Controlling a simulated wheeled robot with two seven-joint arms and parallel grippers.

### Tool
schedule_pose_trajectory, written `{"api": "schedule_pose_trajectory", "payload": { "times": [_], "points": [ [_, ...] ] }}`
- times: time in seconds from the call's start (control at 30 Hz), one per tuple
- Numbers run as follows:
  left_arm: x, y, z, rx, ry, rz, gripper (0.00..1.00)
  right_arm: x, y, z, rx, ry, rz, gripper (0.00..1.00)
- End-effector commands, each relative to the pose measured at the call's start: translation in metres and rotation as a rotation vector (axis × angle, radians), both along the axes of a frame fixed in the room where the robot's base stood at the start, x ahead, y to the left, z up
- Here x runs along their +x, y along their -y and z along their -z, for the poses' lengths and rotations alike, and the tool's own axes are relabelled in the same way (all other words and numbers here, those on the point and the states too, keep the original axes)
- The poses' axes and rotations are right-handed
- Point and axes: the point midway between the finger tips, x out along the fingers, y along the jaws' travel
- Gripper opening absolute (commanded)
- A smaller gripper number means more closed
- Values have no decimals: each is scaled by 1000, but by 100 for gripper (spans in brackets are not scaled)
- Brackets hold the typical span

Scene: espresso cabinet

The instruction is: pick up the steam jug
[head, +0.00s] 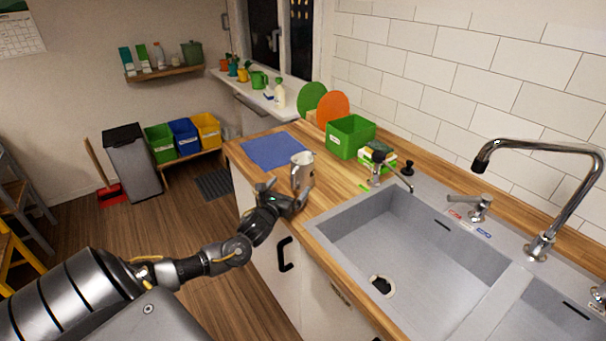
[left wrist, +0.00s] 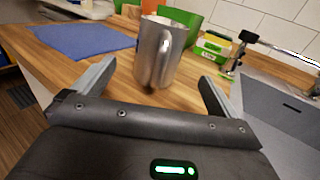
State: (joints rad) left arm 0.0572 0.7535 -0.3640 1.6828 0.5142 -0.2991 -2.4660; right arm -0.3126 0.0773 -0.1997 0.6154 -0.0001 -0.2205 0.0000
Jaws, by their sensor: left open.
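The steam jug (head: 301,170) is a silver metal pitcher standing upright on the wooden counter, between the blue cloth and the sink. In the left wrist view the jug (left wrist: 158,50) stands just ahead of my fingers, with its handle facing me. My left gripper (head: 283,192) reaches in from the left at the counter's front edge. It is open, with the jug between the lines of its two fingers in the left wrist view (left wrist: 152,80); I cannot tell whether they touch it. My right gripper is not in view.
A blue cloth (head: 271,150) lies behind the jug. A green box (head: 350,137) and a sponge holder (head: 377,157) stand behind and to the right. The grey sink (head: 405,245) lies to the right. A black cabinet handle (head: 285,254) sticks out below the counter.

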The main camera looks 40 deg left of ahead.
Motion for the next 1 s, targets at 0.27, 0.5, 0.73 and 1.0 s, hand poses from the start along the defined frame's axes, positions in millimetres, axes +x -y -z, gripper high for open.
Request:
{"api": "schedule_pose_trajectory", "payload": {
  "times": [0.27, 0.5, 0.73, 1.0],
  "points": [
    [25, -4, -1, -1, 0, 3, 98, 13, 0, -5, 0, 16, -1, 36],
    [42, -7, -8, -3, 1, 3, 98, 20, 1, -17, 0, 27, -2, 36],
    [70, -16, -8, -2, 0, 4, 98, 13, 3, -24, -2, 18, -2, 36],
    [75, -17, -6, -1, -1, 5, 98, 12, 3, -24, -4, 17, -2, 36]
  ]
}}
